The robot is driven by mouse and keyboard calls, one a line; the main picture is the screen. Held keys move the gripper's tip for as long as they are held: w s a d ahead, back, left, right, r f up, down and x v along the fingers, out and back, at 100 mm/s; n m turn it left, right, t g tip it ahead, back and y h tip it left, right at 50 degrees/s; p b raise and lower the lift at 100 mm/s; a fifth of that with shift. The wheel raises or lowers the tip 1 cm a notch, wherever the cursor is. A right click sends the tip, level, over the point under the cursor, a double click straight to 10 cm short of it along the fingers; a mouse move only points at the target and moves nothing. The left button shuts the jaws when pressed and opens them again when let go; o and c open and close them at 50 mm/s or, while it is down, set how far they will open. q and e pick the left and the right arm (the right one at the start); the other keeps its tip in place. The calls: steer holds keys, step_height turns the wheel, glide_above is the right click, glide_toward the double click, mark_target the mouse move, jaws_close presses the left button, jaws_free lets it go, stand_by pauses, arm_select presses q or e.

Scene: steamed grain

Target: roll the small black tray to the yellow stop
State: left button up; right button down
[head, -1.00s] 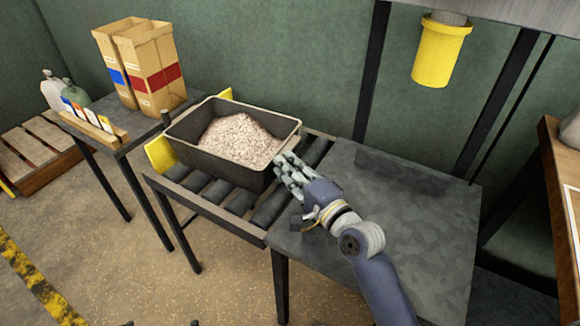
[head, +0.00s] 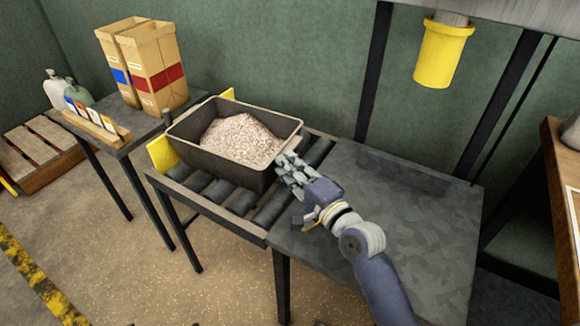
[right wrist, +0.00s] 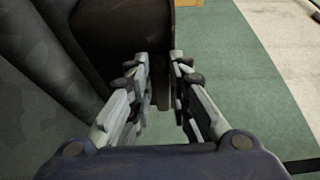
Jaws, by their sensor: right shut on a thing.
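The small black tray (head: 208,164), heaped with pale grain (head: 240,138), sits level on the roller conveyor (head: 272,208). The yellow stop (head: 162,153) stands at the conveyor's left end, with another yellow part showing behind the tray (head: 228,94). The tray's left end is close to the stop; I cannot tell whether they touch. My right gripper (head: 284,166) is at the tray's right end, shut on its wall. In the right wrist view the gripper's fingers (right wrist: 162,72) flank a thin dark edge beside the dark tray (right wrist: 120,30). My left gripper is not in view.
A grey table (head: 400,235) adjoins the conveyor on the right, under a yellow spout (head: 442,50). A side table at left holds tall cardboard boxes (head: 160,70) and a wooden card rack (head: 97,124). A wooden pallet (head: 38,158) lies on the floor beyond.

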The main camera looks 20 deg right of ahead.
steer(key=c, duration=1.4)
jaws_free()
steer(key=v, duration=1.2)
